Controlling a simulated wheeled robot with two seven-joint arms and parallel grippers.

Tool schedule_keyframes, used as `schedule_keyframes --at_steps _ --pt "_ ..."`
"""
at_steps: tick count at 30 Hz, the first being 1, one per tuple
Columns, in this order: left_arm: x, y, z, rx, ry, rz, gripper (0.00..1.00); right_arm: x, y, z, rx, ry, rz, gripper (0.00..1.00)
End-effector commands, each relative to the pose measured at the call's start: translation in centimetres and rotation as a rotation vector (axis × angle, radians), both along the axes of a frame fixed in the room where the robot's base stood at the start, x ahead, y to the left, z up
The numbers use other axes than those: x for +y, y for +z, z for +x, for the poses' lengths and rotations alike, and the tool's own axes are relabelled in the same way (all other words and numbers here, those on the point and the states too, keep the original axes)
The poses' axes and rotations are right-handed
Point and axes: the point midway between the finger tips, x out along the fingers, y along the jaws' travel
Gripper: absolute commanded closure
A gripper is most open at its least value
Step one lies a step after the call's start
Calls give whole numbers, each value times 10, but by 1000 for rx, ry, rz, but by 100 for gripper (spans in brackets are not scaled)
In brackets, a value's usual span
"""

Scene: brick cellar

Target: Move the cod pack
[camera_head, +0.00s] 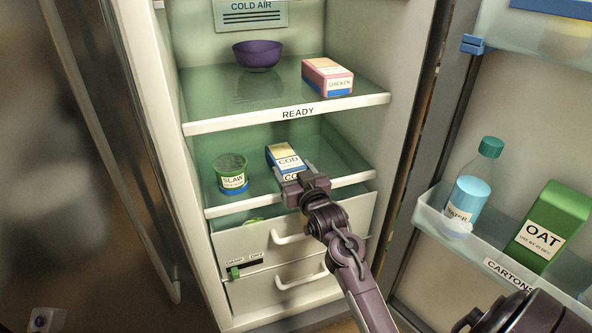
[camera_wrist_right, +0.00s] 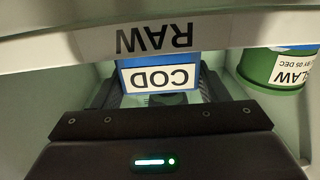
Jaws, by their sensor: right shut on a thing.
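The cod pack (camera_head: 284,157), a small box with a yellow and white top, a COD label and blue edging, is on the lower open shelf (camera_head: 222,207). My right gripper (camera_head: 296,180) reaches in from the front and is shut on its near end. In the right wrist view the cod pack (camera_wrist_right: 160,76) sits between the two dark fingers, its COD label upside down. The gripper hides part of the pack's front and the shelf's edge in the head view. My left gripper is not in view.
A green SLAW tub (camera_head: 231,173) stands left of the pack. The upper shelf (camera_head: 215,123), marked READY, holds a purple bowl (camera_head: 257,55) and a chicken pack (camera_head: 327,79). Drawers (camera_head: 290,230) lie below. The open door's rack holds a water bottle (camera_head: 470,195) and an oat carton (camera_head: 550,225).

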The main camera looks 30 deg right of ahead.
Motion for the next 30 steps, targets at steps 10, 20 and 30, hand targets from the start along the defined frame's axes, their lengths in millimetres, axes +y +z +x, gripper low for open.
schedule_keyframes --at_steps 10,20,30 --pt "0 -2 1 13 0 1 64 0 1 1 -2 0 -1 67" --pt "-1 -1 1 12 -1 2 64 0 1 1 -1 0 -1 7" --pt "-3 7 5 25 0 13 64 4 1 -17 3 0 -1 7"
